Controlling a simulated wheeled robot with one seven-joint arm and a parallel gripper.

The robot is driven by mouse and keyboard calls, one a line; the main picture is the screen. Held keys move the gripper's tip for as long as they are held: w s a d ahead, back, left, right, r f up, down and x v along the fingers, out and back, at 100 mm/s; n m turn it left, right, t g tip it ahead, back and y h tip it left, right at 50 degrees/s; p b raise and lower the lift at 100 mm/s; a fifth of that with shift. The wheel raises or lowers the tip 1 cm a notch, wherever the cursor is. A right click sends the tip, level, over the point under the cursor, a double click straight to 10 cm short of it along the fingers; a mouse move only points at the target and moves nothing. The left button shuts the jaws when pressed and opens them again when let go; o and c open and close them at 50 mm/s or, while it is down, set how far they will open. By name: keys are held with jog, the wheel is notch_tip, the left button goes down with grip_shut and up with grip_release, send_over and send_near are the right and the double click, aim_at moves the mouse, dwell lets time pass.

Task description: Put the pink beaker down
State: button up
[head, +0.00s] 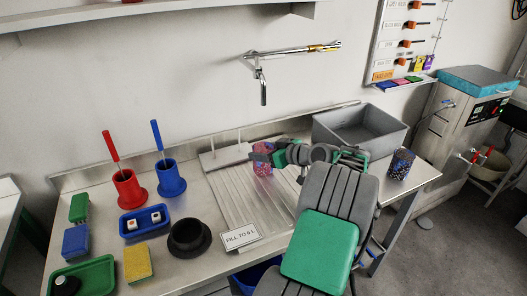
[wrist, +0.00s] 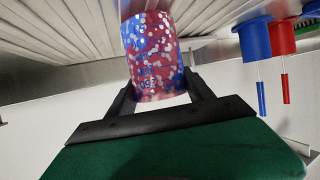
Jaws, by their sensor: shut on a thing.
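The pink beaker (head: 262,164), speckled with blue and white, is at the ribbed draining board (head: 230,203), near its back right part. My gripper (head: 274,155) is shut on it from the right side. In the wrist view, which looks upside down, the beaker (wrist: 153,55) sits between the two dark fingers of my gripper (wrist: 160,85). The ribbed board shows behind it there. I cannot tell whether the beaker's base touches the board. My arm covers part of the board and bench to the right.
A tap (head: 263,88) hangs above. A "FILL TO 0.1" sign (head: 241,237) and black ring (head: 189,238) are in front. Red (head: 128,188) and blue (head: 170,178) holders stand left.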

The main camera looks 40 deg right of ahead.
jog(key=shift+f, duration=0.15)
jog(key=o, duration=1.4)
jog(key=shift+o, duration=0.2)
jog(key=shift+r, duration=0.35)
jog(key=v, duration=1.1)
jog(key=shift+s, duration=0.45)
